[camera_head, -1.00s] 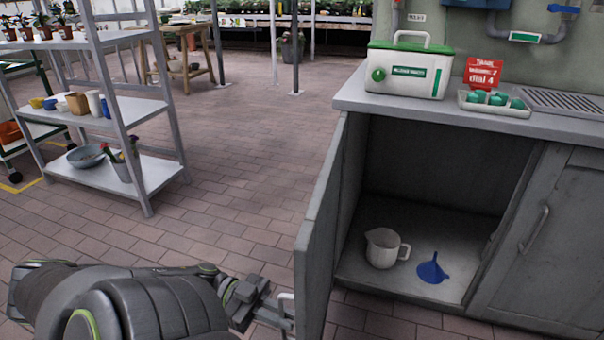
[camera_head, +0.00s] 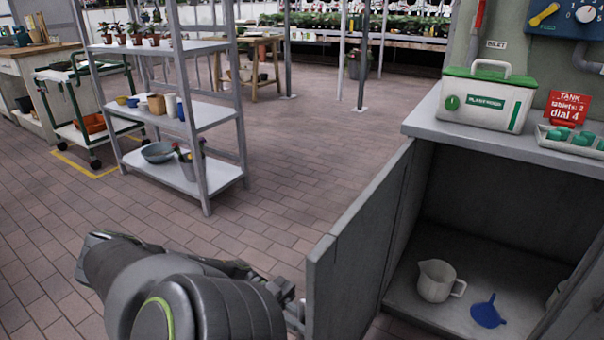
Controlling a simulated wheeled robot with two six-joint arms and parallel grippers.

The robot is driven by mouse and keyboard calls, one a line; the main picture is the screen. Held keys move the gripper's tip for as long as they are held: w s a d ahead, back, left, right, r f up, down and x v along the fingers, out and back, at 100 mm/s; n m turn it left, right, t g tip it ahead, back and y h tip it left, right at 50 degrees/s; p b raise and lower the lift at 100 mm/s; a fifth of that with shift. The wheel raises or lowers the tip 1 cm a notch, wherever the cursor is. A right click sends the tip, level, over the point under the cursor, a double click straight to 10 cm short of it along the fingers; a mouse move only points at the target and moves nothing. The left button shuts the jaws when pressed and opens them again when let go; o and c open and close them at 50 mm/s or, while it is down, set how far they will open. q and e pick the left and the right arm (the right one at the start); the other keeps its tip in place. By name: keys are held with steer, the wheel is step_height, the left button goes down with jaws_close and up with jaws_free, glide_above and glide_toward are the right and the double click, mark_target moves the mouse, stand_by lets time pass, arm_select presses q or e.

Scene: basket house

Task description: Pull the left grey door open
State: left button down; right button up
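The left grey door (camera_head: 362,250) of the cabinet stands swung open, out from the cabinet front, and the inside shows. In the cabinet are a white jug (camera_head: 435,281) and a blue funnel (camera_head: 488,312). My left gripper (camera_head: 297,312) is at the outer side of the door near its free edge, at the bottom of the view. The handle and most of the fingers are hidden behind my arm and the door, so I cannot tell whether it is shut on the handle. My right gripper is not in view.
A grey counter (camera_head: 425,122) above the cabinet holds a green-lidded white box (camera_head: 487,98), a red sign (camera_head: 567,107) and a tray (camera_head: 570,142) of green items. A metal shelf (camera_head: 185,178) stands at the left. The brick floor between shelf and door is clear.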

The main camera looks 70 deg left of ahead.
arm_select(q)
steer(key=c, duration=1.6)
jaws_free()
steer(key=shift+c, duration=0.2)
